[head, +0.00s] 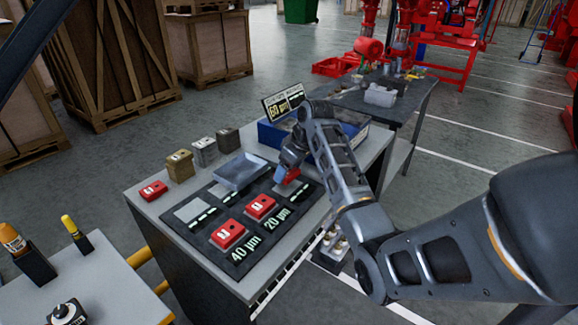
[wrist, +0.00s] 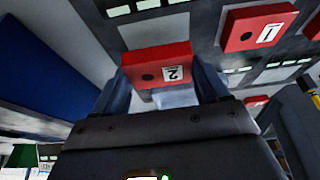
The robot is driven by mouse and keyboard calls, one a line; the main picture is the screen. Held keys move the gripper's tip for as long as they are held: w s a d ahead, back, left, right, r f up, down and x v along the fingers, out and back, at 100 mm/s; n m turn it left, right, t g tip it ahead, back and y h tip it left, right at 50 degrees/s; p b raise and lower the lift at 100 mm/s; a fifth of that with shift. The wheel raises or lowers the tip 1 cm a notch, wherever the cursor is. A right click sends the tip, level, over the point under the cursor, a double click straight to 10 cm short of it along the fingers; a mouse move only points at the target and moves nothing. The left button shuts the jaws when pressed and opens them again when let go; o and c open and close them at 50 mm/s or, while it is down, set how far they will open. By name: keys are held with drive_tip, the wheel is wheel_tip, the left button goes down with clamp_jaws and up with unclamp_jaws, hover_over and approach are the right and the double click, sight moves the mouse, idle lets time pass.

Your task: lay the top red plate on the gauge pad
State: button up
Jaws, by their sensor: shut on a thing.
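In the wrist view, my gripper (wrist: 160,80) is shut on a red plate (wrist: 142,60) marked 2, one finger at each side. In the head view, my gripper (head: 289,166) is over the far right part of a dark mat, with the held red plate (head: 291,177) partly hidden beneath it. Another red plate (head: 262,207) lies on the mat, left of and nearer than the held one, and a further red plate (head: 228,235) is by the 40 µm label. I cannot tell which pale patch is the gauge pad; one candidate is a light square (head: 192,210) on the mat.
A grey tray (head: 239,171) sits behind the mat. Several small blocks, including a tan one (head: 180,166), stand along the back left edge. A red block (head: 153,190) lies left.

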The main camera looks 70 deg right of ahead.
drive_tip(key=shift+f, duration=1.15)
drive_tip(key=shift+r+p, duration=0.1)
drive_tip(key=shift+p, duration=0.35)
drive_tip(key=shift+f+b, duration=0.3)
drive_tip(key=shift+f, duration=0.45)
idle(0.4)
drive_tip(key=o, duration=1.4)
drive_tip(key=shift+f, duration=0.1)
drive_tip(key=shift+s, duration=0.1)
drive_tip(key=v, duration=0.7)
drive_tip(key=shift+s+r+b, duration=0.15)
drive_tip(key=shift+r+b, duration=0.2)
drive_tip(key=shift+r, duration=0.05)
drive_tip(key=shift+r, duration=0.15)
